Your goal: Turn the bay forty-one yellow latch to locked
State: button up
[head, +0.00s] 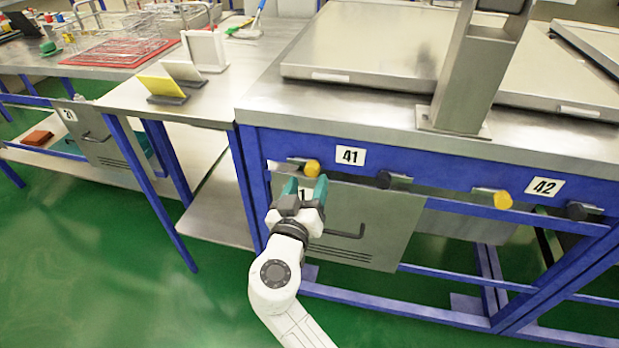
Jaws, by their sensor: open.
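The yellow latch (312,168) of bay forty-one sits on the blue front rail, left of the white label 41 (350,156). It has a round yellow knob with a metal piece to its left. My gripper (306,187) is open, its teal fingers pointing up the picture, one to each side. The yellow knob shows just beyond and between the fingertips; I cannot tell whether they touch it. Nothing is held. Behind my gripper hangs a grey panel (375,215) with a dark handle; its number is mostly hidden by my gripper.
A black knob (384,179) is right of label 41. Bay 42 (544,187) has a yellow knob (502,200) and a black knob (577,210). A steel lid (370,50) lies flat above, beside a metal post (475,75). Green floor (120,270) is clear at left.

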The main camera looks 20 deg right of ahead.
jog(key=shift+x, duration=1.45)
jog(key=c, duration=1.1)
